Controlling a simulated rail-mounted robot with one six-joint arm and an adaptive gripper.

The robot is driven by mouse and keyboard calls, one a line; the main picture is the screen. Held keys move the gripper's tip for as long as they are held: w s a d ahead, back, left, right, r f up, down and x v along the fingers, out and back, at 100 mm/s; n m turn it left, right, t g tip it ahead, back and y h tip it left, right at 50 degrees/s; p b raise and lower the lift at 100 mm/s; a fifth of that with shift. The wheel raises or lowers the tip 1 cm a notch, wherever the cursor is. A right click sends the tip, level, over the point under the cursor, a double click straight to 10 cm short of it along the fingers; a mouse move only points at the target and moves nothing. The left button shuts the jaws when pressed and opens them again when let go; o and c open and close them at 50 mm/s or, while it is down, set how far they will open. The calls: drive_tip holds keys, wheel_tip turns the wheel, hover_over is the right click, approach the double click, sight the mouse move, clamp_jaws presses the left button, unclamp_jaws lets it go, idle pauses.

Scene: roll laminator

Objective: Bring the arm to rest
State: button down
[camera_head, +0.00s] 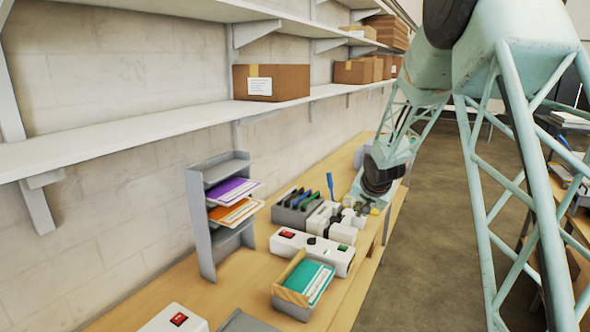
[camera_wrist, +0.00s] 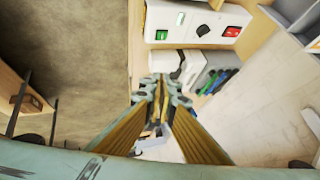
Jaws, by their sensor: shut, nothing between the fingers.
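My gripper (camera_wrist: 162,80) shows in the wrist view with its fingers close together and nothing between them. It hangs above the bench, short of a white machine part at the picture's middle. The white roll laminator (camera_head: 312,252) lies on the bench with a red and a green switch. It also shows at the top of the wrist view (camera_wrist: 200,23).
A grey rack (camera_head: 205,225) with purple and orange sheets stands by the wall. A tray of teal booklets (camera_head: 307,282) sits in front of the laminator. A dark-slotted holder (camera_head: 296,208) stands behind it. Shelves with cardboard boxes (camera_head: 272,82) hang above. The floor (camera_head: 425,240) at right is clear.

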drive_tip(key=s+r+n+g+b, duration=0.1)
drive_tip(key=s+r+b, duration=0.35)
drive_tip(key=s, duration=1.15)
drive_tip(key=s+r+n+g+b, duration=0.15)
drive_tip(key=s+r, duration=0.65)
drive_tip(key=s, duration=0.8)
drive_tip(key=s+a+f+n+b, duration=0.1)
drive_tip(key=s+f+b, duration=0.1)
drive_tip(key=s, duration=1)
drive_tip(key=s+a+f+n+g+b, duration=0.1)
drive_tip(key=s+f+b, duration=0.1)
drive_tip(key=s, duration=1.1)
drive_tip(key=s+f+n+b, duration=0.1)
drive_tip(key=s+b, duration=0.3)
drive_tip(key=s, duration=0.9)
drive_tip(key=shift+a+f+n+g, duration=0.35)
drive_tip(key=shift+a+f, duration=0.05)
drive_tip(key=shift+f, duration=0.5)
